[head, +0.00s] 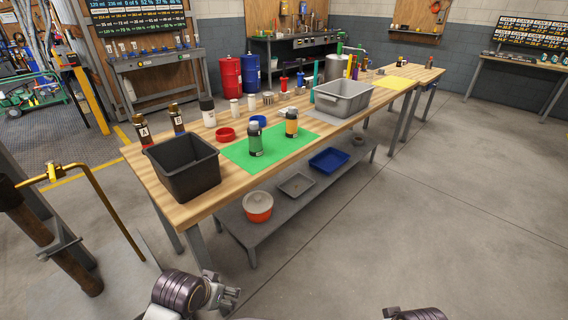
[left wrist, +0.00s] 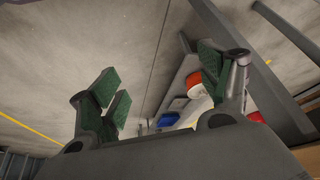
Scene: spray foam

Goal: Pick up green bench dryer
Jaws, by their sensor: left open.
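My left gripper (head: 230,299) is low at the bottom of the head view, in front of the bench and well apart from the green bottle. In the left wrist view its fingers (left wrist: 160,82) are spread with nothing between them. Of my right arm only a dark link shows; its gripper is out of view.
A black bin (head: 182,177) stands on the bench's near-left end, left of the mat. A grey bin (head: 343,107) stands behind and right of it. The lower shelf holds an orange pot (head: 258,207) and blue tray (head: 329,160). Floor at right is clear.

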